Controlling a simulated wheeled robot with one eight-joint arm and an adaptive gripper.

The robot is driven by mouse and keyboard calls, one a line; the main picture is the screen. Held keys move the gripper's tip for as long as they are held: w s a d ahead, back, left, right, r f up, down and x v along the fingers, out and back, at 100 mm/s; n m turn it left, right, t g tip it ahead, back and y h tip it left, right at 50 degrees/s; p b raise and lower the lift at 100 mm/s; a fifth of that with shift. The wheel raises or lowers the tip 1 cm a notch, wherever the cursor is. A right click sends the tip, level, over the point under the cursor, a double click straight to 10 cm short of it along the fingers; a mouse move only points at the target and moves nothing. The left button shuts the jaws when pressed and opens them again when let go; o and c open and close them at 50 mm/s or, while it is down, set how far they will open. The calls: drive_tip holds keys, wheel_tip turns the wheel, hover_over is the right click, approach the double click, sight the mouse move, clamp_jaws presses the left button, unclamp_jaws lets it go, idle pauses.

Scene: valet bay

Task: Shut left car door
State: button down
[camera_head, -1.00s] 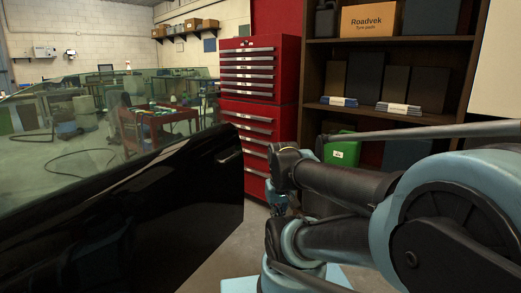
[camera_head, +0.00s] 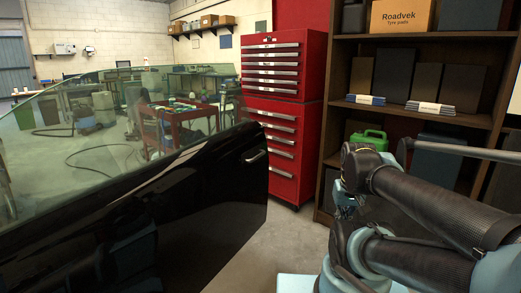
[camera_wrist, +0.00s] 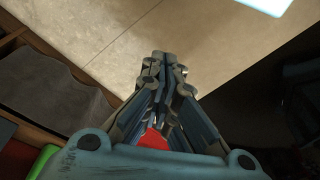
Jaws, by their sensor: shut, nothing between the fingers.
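The black car door (camera_head: 190,215) fills the left of the head view, with its glass window (camera_head: 75,125) above and a handle (camera_head: 253,156) near its right-hand edge. It stands out into the bay, open. My gripper (camera_head: 345,212) is to the right of the door's edge, with a clear gap of floor between them. It is partly hidden behind my arm in the head view. In the wrist view my gripper (camera_wrist: 165,65) points at the floor with its fingers together and nothing between them.
A red tool cabinet (camera_head: 284,110) stands beyond the door's edge. A dark shelf unit (camera_head: 400,42) with boxes and a green can (camera_head: 370,139) stands behind my arm. Bare floor (camera_head: 285,235) lies between door and arm. A red work cart (camera_head: 185,122) shows through the glass.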

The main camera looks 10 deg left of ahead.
drive_tip(key=w+a+r+n+y, duration=0.45)
drive_tip(key=w+a, duration=0.25)
drive_tip(key=w, duration=0.3)
drive_tip(key=n+t+y, duration=0.4)
drive_tip(key=n+y, duration=0.4)
drive_tip(key=y, duration=0.1)
approach(255, 147)
drive_tip(key=x, duration=0.6)
drive_tip(key=shift+a+f, duration=0.15)
drive_tip(key=shift+a, duration=0.25)
drive_tip(key=shift+w+a, duration=0.15)
drive_tip(key=shift+w, duration=0.05)
